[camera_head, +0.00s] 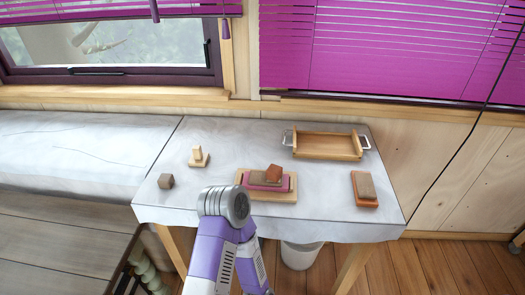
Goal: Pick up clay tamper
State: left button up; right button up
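A small pale wooden piece (199,157), a flat base with an upright block on it, stands on the left half of the cloth-covered table. Its shape fits a clay tamper, but it is too small to be sure. A purple and grey link of my arm rises from the bottom centre, in front of the table's front edge. No gripper fingers show in this view, so I see neither gripper, and nothing is visibly held.
A white bucket (300,256) stands below.

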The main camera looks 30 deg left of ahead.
aim_at(198, 159)
jog(key=z, duration=1.4)
jog(key=k, duration=0.8)
jog(key=u, duration=1.8)
jog(key=i, duration=0.15)
jog(key=z, duration=0.05)
